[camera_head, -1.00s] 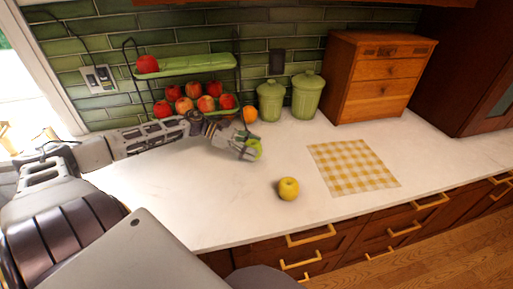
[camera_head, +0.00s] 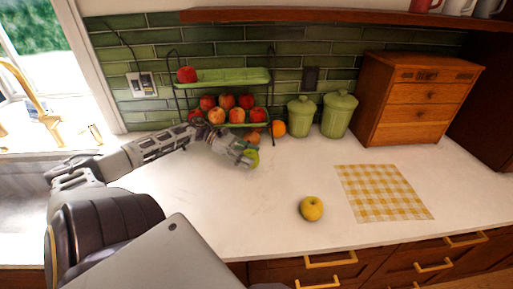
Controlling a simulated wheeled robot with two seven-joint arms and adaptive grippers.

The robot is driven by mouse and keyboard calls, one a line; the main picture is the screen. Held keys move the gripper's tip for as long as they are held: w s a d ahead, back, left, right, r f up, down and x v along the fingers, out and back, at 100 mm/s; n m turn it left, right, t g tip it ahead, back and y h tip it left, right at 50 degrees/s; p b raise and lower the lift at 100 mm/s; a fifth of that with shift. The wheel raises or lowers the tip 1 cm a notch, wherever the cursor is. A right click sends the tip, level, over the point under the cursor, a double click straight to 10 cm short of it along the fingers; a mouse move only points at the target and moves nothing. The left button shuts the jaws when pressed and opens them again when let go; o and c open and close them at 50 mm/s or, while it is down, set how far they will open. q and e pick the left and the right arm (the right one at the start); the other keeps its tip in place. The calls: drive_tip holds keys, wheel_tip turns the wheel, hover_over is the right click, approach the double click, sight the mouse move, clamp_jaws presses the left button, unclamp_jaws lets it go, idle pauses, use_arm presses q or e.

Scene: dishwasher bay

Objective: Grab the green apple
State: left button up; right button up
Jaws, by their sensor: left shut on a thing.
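The green apple (camera_head: 252,157) is between the fingers of my left gripper (camera_head: 248,155), in the head view left of centre. The gripper is shut on it, and the fingers hide part of it. They are in front of the fruit rack, over the white counter; I cannot tell whether the apple touches the counter. My right gripper is not in view.
A yellow apple (camera_head: 311,208) sits on the counter (camera_head: 215,215) near its front. A two-tier rack (camera_head: 222,77) holds several red apples, with an orange (camera_head: 279,128) beside it. Two green canisters (camera_head: 339,115), a wooden drawer box (camera_head: 418,100) and a checked cloth (camera_head: 383,192) are at right.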

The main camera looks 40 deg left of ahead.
use_arm(q)
drive_tip(key=shift+s+a, duration=0.15)
drive_tip(key=shift+a, duration=0.1)
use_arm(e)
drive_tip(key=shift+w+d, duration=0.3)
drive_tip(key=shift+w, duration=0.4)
